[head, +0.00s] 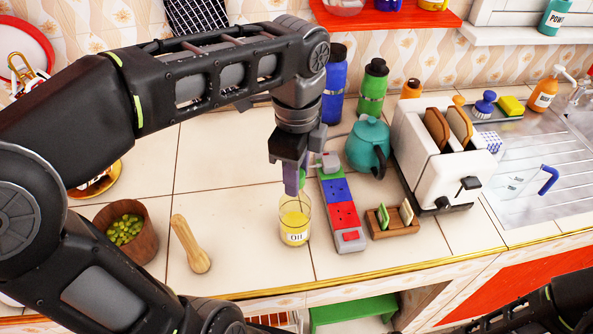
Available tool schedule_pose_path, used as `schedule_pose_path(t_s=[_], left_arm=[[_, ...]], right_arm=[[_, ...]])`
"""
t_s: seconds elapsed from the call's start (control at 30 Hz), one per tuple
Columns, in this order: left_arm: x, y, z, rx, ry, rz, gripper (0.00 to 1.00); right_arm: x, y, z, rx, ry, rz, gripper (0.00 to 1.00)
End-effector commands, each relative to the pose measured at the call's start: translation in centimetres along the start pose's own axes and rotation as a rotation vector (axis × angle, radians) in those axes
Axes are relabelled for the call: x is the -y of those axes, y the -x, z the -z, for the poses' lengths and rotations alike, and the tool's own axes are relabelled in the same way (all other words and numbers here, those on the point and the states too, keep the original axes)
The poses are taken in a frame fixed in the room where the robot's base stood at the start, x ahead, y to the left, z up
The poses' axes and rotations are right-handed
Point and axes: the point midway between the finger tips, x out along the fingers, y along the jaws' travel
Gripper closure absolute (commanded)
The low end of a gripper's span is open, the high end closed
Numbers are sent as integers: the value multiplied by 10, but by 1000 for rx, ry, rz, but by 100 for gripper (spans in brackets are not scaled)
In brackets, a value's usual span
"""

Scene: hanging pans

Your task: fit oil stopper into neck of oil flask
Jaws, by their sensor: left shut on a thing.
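The oil flask (295,221) is a small clear glass vessel with yellow oil and an "Oil" label. It stands upright on the tiled counter, left of the power strip. My left gripper (293,183) points down directly above the flask, its fingertips close to the flask's top. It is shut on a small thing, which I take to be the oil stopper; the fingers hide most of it. The flask's neck is partly covered by the fingers, so I cannot tell whether the stopper touches it. My right gripper is not in view; only part of that arm shows at bottom right.
The power strip (341,212) lies close right of the flask, with a teal teapot (368,145) and a white toaster (440,150) beyond. A small wooden rack (393,221) is further right. A wooden pestle (190,244) and olive bowl (128,232) are left.

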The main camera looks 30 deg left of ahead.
Motion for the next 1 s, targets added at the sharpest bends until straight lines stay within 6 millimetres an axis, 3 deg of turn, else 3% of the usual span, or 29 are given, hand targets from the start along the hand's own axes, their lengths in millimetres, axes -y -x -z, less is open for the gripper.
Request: schedule_pose_path(t_s=[0.43,0.47,0.73,1.0], left_arm=[[0,0,0,0,0,0,100],[0,0,0,0,0,0,65],[0,0,0,0,0,0,43],[0,0,0,0,0,0,42]], right_arm=[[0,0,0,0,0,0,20],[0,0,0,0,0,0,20],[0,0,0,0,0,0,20],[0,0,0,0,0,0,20]])
